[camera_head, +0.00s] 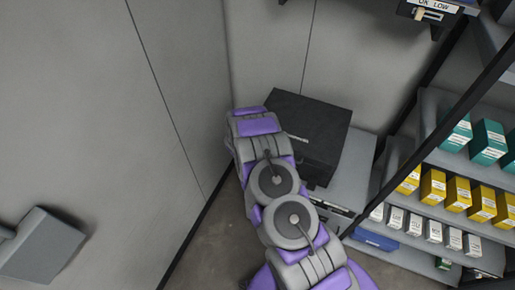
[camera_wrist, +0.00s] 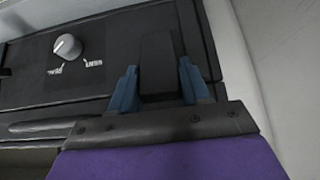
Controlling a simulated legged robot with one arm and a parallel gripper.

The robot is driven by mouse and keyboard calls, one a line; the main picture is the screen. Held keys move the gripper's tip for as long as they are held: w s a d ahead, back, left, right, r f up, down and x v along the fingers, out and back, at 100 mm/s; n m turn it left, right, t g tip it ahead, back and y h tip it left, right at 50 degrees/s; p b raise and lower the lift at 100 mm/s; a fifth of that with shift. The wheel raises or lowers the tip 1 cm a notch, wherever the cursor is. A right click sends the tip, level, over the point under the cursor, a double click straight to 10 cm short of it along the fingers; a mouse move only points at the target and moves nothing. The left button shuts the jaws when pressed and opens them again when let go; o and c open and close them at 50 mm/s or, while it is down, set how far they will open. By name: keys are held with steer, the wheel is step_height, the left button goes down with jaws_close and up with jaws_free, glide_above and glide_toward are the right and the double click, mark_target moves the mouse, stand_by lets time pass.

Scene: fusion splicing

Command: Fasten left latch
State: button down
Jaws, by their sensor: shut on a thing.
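A black case (camera_head: 308,128) stands on a grey cabinet in the corner, and my purple and grey arm reaches to its left side. In the wrist view the case front (camera_wrist: 112,60) fills the upper part. A dark latch (camera_wrist: 160,68) stands between the two blue fingers of my gripper (camera_wrist: 159,82). The gripper is shut on this latch, with one finger on each side of it. In the head view my arm hides the gripper and the latch. I cannot tell whether the latch is fastened.
A silver knob (camera_wrist: 68,46) with white lettering sits left of the latch. A grey shelf (camera_head: 432,208) with yellow, teal and white boxes stands at the right. The grey wall (camera_head: 120,90) is close on the left of my arm.

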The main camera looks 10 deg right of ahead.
steer(key=shift+w+r+p, duration=0.2)
steer(key=shift+w+p, duration=0.1)
steer(key=shift+p, duration=0.05)
stand_by(0.3)
steer(key=c, duration=0.8)
jaws_free()
steer(key=shift+c, duration=0.2)
steer(key=shift+o, duration=1.2)
steer(key=shift+s+f, duration=0.1)
steer(key=v, duration=1.7)
steer(key=shift+b, duration=0.4)
steer(key=shift+a, duration=0.15)
